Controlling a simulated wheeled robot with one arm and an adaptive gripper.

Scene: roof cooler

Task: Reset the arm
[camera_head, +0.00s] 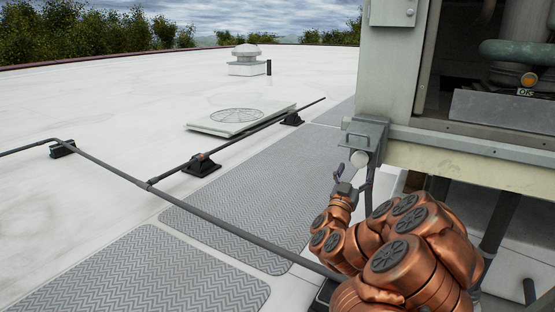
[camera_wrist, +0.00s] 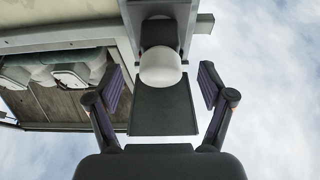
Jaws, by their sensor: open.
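My copper-coloured arm reaches up from the lower right in the head view. My gripper (camera_head: 353,176) is just below a grey box (camera_head: 366,131) on the corner of the cooler housing. A white rounded cap (camera_head: 359,158) hangs under that box. In the wrist view, my gripper (camera_wrist: 161,82) has its two dark fingers spread wide, one on each side of the white cap (camera_wrist: 160,66). Clear gaps separate the fingers from the cap, and nothing is held. A dark flat plate (camera_wrist: 163,105) also shows between the fingers.
The cooler housing (camera_head: 393,65) stands close on the right, with an open bay holding pipes. A dark pipe (camera_head: 200,213) on black supports crosses the white roof. Grey walkway mats (camera_head: 250,185), a flat hatch (camera_head: 240,118) and a roof vent (camera_head: 247,62) lie left and beyond.

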